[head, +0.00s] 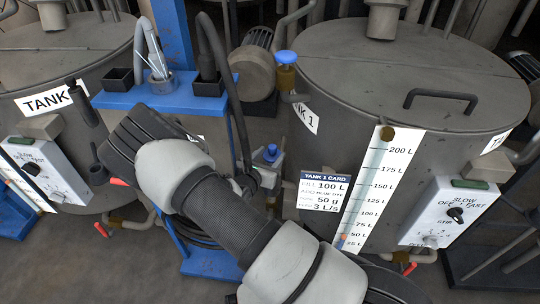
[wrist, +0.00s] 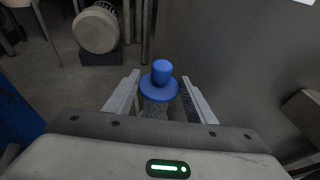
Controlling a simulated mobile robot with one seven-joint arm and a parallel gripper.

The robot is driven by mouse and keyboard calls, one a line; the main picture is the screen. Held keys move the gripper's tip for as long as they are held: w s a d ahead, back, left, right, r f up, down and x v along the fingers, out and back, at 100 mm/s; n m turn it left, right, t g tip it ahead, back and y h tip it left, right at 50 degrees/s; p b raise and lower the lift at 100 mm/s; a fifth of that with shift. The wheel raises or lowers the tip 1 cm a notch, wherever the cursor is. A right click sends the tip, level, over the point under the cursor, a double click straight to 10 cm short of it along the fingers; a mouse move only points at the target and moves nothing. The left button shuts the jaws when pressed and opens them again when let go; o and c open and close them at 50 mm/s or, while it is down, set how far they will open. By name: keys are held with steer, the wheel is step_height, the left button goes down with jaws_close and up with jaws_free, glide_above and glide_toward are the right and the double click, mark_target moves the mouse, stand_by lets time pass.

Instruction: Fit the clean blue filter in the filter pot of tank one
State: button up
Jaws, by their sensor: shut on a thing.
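The blue filter (wrist: 161,86) has a blue knob and collar above a grey mesh body. It stands between the two fingers of my gripper (wrist: 160,78), which is shut on it. In the head view the filter's blue top (head: 272,153) shows in the gap between the blue cart and tank one (head: 360,70). My gripper (head: 268,168) is there too, partly hidden behind my arm. The filter's lower end is hidden.
A brass fitting with a blue top (head: 286,72) sits on piping left of tank one. Tank one's wall is close right.

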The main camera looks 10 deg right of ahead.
steer(key=shift+f+b, duration=1.5)
steer(key=shift+f, duration=0.85)
steer(key=shift+f, duration=2.3)
steer(key=o, duration=1.2)
step_height(320, 180, up, 10)
steer(key=p, duration=0.3)
